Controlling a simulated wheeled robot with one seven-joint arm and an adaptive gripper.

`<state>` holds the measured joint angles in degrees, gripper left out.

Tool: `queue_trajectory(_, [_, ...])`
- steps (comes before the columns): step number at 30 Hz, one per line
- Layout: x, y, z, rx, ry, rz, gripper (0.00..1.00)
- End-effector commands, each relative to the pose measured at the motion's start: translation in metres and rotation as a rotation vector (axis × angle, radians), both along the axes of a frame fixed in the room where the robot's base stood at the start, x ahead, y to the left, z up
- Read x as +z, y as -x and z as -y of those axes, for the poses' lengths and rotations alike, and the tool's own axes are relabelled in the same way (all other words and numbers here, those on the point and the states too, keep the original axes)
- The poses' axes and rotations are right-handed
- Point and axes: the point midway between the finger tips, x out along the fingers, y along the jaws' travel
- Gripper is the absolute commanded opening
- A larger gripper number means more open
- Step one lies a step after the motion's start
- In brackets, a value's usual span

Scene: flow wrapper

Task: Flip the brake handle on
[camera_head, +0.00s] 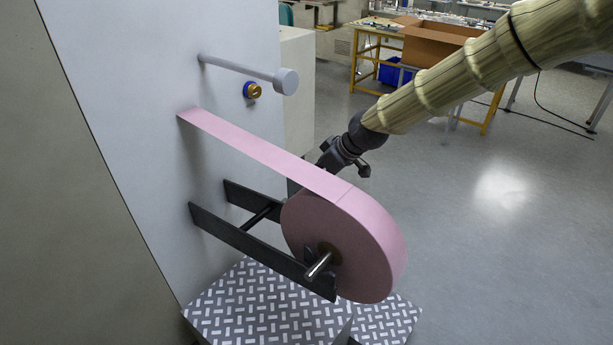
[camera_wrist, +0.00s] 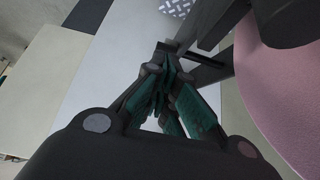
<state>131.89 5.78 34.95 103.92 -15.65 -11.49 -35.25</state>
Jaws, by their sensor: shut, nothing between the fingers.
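My gripper (camera_wrist: 162,72) is shut and empty in the wrist view, its green-lined fingers together. Its tip is close to a dark bar (camera_wrist: 208,62) beside the pink roll (camera_wrist: 262,85); I cannot tell whether they touch. In the head view my gripper's body (camera_head: 343,153) is behind the pink roll (camera_head: 335,240) and its strip, which hide the fingertips. The roll sits on a shaft (camera_head: 320,265) between two dark support arms (camera_head: 255,245) fixed to the pale machine wall. I cannot make out the brake handle for certain; the far side of the roll is hidden.
A pink strip (camera_head: 250,147) runs from the roll to the wall. Open floor (camera_head: 500,230) is at right; a yellow-framed table (camera_head: 365,45) stands behind.

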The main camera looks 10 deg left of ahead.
Motion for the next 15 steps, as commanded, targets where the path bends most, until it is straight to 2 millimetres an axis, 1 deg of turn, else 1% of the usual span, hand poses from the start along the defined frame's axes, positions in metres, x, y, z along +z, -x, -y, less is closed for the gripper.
queue_trajectory(3, [0.002,0.006,0.014,0.000,-0.001,0.000,0.00])
queue_trajectory(6, [0.005,0.010,0.021,0.000,0.000,0.002,0.00])
queue_trajectory(10, [0.007,0.013,0.026,0.000,0.000,0.000,0.00])
queue_trajectory(15, [0.007,0.013,0.028,0.001,0.000,0.000,0.00])
